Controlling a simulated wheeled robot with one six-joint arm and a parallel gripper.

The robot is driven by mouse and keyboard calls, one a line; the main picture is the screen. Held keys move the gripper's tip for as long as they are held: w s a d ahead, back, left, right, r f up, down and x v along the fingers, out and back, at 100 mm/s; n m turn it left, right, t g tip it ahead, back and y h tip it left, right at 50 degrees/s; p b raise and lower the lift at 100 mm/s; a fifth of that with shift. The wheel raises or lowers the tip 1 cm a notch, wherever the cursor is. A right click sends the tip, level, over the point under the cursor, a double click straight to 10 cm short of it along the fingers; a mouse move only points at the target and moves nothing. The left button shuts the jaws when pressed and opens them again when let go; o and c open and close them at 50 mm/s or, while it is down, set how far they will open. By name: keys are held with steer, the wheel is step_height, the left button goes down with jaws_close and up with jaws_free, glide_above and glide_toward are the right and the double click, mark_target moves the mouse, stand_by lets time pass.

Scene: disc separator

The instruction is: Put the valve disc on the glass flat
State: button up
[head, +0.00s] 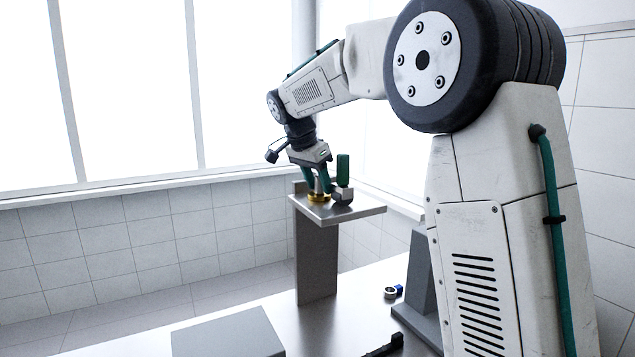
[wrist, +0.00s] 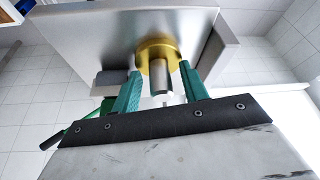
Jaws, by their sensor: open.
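The valve disc appears to be the gold round piece (head: 319,198) on the raised metal shelf (head: 366,208). In the wrist view the gold disc (wrist: 152,48) has a grey stem (wrist: 159,78) pointing toward my gripper. My gripper (head: 318,187) is open, pointing down over it. In the wrist view the green fingers of my gripper (wrist: 160,80) stand on either side of the stem, with some gap visible. Whether a finger touches the disc I cannot tell. I cannot make out the glass flat for certain.
A green-handled tool with a grey foot (head: 343,182) stands on the shelf close beside my gripper. The shelf rests on a post (head: 316,262). On the bench below are a grey slab (head: 228,333), a small metal ring (head: 390,293) and a dark piece (head: 384,345).

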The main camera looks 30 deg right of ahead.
steer(key=v, duration=1.2)
